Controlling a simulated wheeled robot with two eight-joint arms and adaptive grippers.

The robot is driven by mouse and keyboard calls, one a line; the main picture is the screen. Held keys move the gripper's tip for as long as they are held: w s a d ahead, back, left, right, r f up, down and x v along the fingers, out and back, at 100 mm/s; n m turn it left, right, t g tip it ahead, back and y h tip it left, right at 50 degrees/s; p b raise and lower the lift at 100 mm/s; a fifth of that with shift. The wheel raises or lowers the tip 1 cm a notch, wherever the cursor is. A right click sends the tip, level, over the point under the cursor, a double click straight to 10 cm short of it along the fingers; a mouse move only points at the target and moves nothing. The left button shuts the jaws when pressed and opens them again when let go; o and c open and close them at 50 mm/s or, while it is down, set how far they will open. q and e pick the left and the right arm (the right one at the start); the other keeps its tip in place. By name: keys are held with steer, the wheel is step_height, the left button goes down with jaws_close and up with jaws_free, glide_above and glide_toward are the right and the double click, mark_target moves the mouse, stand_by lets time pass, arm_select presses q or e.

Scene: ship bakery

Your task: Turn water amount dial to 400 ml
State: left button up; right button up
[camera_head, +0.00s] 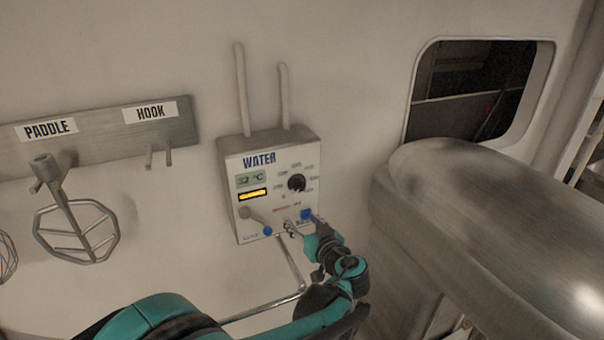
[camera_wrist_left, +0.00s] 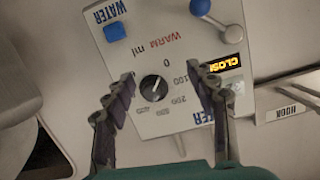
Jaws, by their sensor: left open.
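The water amount dial (camera_head: 297,183) is a round black knob on the upper right of the white water box (camera_head: 247,172). In the left wrist view the dial (camera_wrist_left: 155,88) lies between my left gripper's fingers (camera_wrist_left: 165,82), with numbers such as 0, 100 and 200 around it. A white mark shows on the knob; I cannot tell exactly which number it points at. My left gripper (camera_head: 303,222) is open and empty, in front of the box's lower right in the head view. No touch on the dial is visible. My right gripper is not in view.
The box also has a blue button (camera_head: 307,214), a blue-tipped lever (camera_head: 267,231), a lit yellow display (camera_head: 253,194) and a temperature screen (camera_head: 251,179). A paddle (camera_head: 75,230) hangs at left. A large metal machine (camera_head: 490,220) stands close at right.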

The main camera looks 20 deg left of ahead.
mark_target(301, 187)
arm_select(q)
steer(key=w+d+r+n+t+y+p, duration=0.1)
steer(key=w+d+r+t+y, duration=0.1)
steer(key=w+r, duration=0.15)
steer(key=x, duration=0.8)
steer(key=shift+s+r, duration=0.1)
steer(key=shift+s, duration=0.05)
steer(key=c, duration=1.2)
